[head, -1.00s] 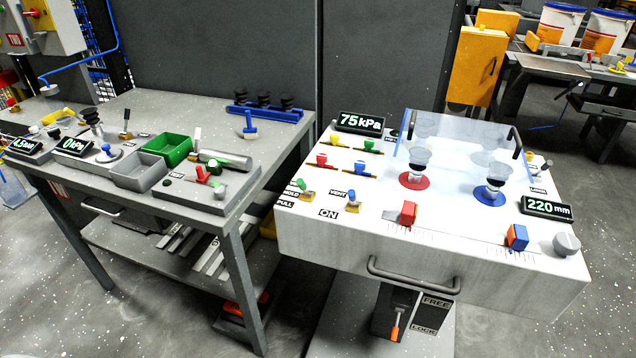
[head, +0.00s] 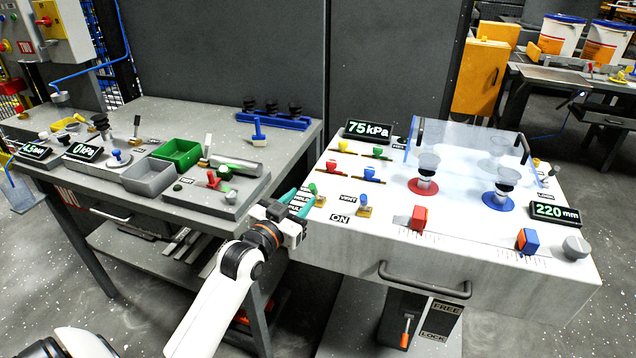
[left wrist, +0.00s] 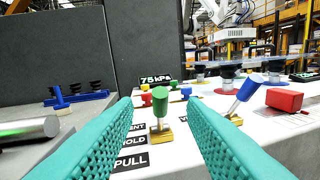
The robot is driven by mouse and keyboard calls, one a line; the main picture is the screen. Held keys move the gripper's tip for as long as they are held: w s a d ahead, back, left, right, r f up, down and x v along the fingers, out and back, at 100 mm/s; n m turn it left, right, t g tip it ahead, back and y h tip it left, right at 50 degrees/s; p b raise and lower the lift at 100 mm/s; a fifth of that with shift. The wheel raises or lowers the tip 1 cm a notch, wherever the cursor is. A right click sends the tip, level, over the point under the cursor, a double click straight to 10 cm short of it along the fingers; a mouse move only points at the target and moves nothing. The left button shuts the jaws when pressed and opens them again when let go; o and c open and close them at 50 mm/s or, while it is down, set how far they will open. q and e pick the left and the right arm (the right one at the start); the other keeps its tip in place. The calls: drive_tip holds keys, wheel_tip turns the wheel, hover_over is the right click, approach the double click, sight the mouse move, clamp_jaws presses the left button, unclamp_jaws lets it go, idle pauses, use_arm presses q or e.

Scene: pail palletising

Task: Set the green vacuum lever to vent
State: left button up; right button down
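The green vacuum lever (left wrist: 160,104) stands on a small brass base on the white console top (head: 400,225). In the left wrist view it looks nearly upright, beside a column of labels (left wrist: 131,145) reading VENT, HOLD and PULL. Its green knob also shows in the head view (head: 313,188), just past my fingertips. My left gripper (head: 299,198) is open at the console's left edge. In the left wrist view its teal fingers (left wrist: 159,103) stand apart, one on each side of the lever in the picture. I cannot tell whether the tips reach around it. My right gripper is not in view.
A blue lever (head: 364,201) stands just right of the green one. Red (head: 418,217) and blue (head: 527,240) slider blocks lie farther right. Small red, yellow, green and blue levers sit behind. A grey bench (head: 145,190) with bins and a control box is at left.

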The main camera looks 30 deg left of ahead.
sight(315, 192)
use_arm(q)
drive_tip(key=w, duration=0.8)
drive_tip(key=shift+a, duration=0.3)
drive_tip(key=shift+c, duration=0.5)
clamp_jaws()
